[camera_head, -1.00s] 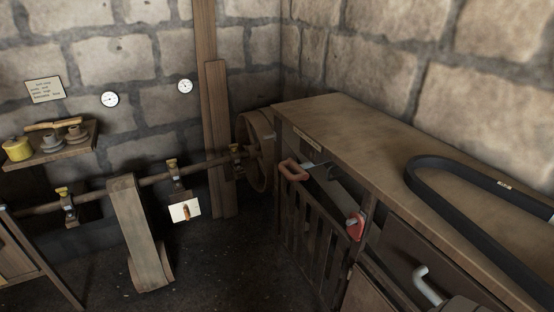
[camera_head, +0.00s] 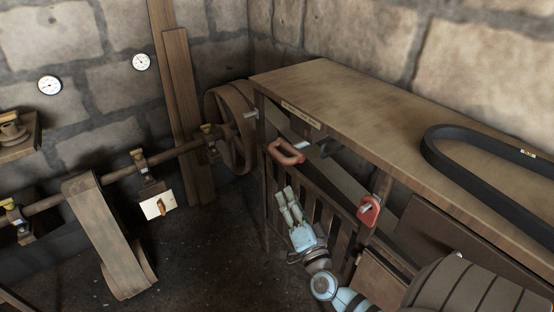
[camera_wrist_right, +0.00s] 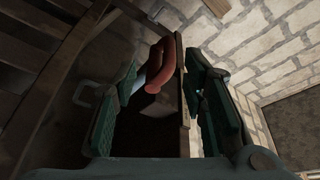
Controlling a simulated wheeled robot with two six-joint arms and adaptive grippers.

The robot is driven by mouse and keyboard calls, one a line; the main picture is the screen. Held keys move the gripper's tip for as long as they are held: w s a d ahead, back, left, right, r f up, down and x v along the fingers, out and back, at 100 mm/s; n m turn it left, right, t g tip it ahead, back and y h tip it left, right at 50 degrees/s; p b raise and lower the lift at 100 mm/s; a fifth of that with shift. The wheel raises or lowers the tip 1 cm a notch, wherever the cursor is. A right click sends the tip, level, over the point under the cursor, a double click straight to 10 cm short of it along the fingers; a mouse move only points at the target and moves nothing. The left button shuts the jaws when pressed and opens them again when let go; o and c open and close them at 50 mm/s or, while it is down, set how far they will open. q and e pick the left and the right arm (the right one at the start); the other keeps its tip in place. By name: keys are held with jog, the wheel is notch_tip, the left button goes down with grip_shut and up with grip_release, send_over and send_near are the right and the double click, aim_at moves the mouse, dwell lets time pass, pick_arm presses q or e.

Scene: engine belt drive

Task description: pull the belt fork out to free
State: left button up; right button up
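A red-orange loop handle (camera_head: 287,152), which I take for the belt fork's grip, sits at the near side of the bench, close to the belt. In the right wrist view the handle (camera_wrist_right: 160,68) appears between the two fingers, with a dark block behind it. My right gripper (camera_head: 287,192) is open and empty, below the handle in the head view with its fingers pointing up toward it. I see a gap between them in the head view. My left gripper is not in view.
The wooden bench (camera_head: 330,90) carries a black belt loop (camera_head: 470,180) on top. A red bracket (camera_head: 369,210) sits on the bench front, above the slatted guard (camera_head: 325,215). A line shaft with a large pulley (camera_head: 232,130) stands left. The floor (camera_head: 215,235) between is clear.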

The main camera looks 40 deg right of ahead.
aim_at(274, 147)
jog(key=shift+m, duration=0.6)
jog(key=x, duration=0.4)
jog(key=r+b+x, duration=0.1)
jog(key=x, duration=0.4)
jog(key=r+x, duration=0.1)
jog(key=x, duration=0.3)
jog(key=shift+d+r, duration=0.15)
jog(key=shift+d, duration=0.2)
jog(key=shift+w+d+r, duration=0.2)
jog(key=shift+w, duration=0.3)
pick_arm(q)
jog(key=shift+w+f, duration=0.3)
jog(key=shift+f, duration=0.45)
pick_arm(e)
jog(key=shift+c, duration=0.6)
grip_shut()
